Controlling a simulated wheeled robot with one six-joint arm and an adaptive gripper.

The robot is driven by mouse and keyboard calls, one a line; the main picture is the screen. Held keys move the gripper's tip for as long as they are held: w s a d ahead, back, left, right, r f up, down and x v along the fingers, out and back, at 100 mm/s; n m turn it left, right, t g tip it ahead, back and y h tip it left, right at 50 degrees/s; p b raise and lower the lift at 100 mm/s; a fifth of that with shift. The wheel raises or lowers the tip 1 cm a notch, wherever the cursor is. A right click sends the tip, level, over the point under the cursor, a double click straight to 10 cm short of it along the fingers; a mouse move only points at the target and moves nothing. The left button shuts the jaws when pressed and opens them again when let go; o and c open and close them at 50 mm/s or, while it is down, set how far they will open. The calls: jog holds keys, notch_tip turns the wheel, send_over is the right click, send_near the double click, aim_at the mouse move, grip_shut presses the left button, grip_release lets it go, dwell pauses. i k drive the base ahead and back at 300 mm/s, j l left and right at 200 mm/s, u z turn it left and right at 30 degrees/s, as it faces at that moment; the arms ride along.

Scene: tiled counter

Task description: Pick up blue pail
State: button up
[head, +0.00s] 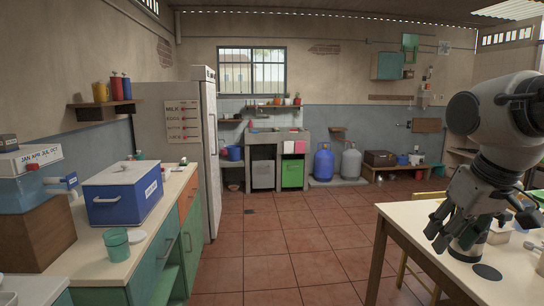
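A small blue pail (234,153) appears to stand on a low shelf beside the fridge, across the room. It is small in the head view, and its handle cannot be made out. My gripper (438,238) hangs at the right, over the near edge of the white-topped table (409,217), far from the pail. Its dark fingers point down. Nothing is clearly held, and the finger gap is hard to judge.
A blue cooler (122,196) and a green cup (116,244) stand on the left counter (146,245). A white fridge (209,150) stands behind it. Blue and grey gas cylinders (324,162) stand at the back. The tiled floor (285,245) between counter and table is clear.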

aim_at(233, 152)
jog(key=i, duration=6.65)
jog(key=i+l+u, duration=0.15)
jog(key=i+u, duration=0.3)
jog(key=i, duration=0.2)
jog(key=i+l+u, duration=0.45)
jog(key=i, duration=0.15)
jog(key=i+l+u, duration=0.9)
jog(key=l, duration=0.4)
jog(key=i+j, duration=0.05)
jog(key=i, duration=0.05)
